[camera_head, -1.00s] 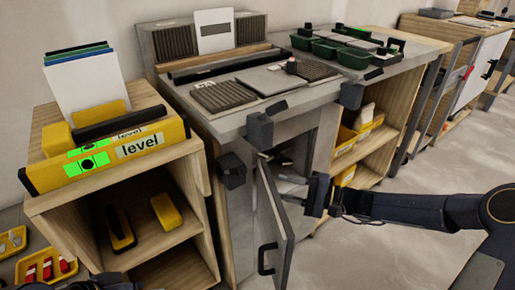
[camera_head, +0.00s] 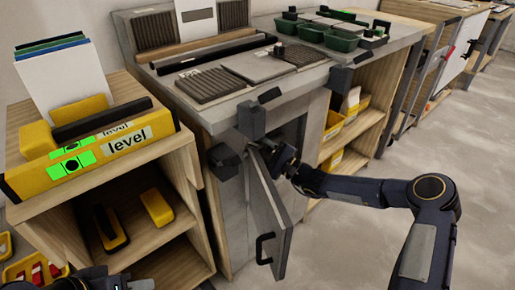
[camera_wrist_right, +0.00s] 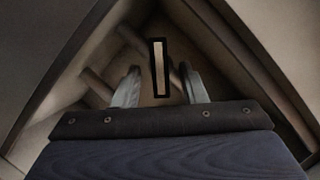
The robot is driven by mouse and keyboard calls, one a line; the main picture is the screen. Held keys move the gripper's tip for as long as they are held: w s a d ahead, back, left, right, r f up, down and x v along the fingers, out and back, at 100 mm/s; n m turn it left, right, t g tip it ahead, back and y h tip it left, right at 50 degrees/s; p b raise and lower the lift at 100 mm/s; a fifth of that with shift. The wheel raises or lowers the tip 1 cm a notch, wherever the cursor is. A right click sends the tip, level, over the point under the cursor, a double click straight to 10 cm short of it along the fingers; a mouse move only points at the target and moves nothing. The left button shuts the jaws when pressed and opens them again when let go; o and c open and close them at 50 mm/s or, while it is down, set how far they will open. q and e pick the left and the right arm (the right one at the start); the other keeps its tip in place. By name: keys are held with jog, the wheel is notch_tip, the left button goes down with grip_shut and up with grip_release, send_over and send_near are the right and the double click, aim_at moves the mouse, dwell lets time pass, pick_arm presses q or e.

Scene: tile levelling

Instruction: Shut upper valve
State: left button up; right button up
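My right gripper (camera_head: 272,148) reaches into the opening of the grey cabinet (camera_head: 228,210), past its partly open door (camera_head: 268,205). In the right wrist view its two pale fingers (camera_wrist_right: 161,87) are apart, with nothing clearly held between them. Ahead of them is a narrow upright piece with a black outline and pale middle (camera_wrist_right: 158,68), possibly the valve's handle; I cannot tell if it is the upper valve. Pipe-like bars (camera_wrist_right: 98,85) run inside the cabinet. In the head view the valve is hidden. Dark parts of my left arm show at the bottom left; its fingers cannot be made out.
The cabinet door's edge stands close to my right forearm. Dark blocks (camera_head: 224,162) stick out at the cabinet's front. A wooden shelf with a yellow level (camera_head: 90,150) stands at left. Open floor (camera_head: 350,250) lies to the right.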

jog(key=shift+w+a+r, duration=0.1)
grip_shut()
jog(key=m+t+p, duration=0.1)
jog(key=m+p, duration=0.1)
jog(key=m, duration=0.1)
jog(key=shift+a+r, duration=0.1)
jog(key=shift+m+t, duration=0.3)
jog(key=shift+m, duration=0.1)
jog(key=shift+f, duration=0.25)
grip_release()
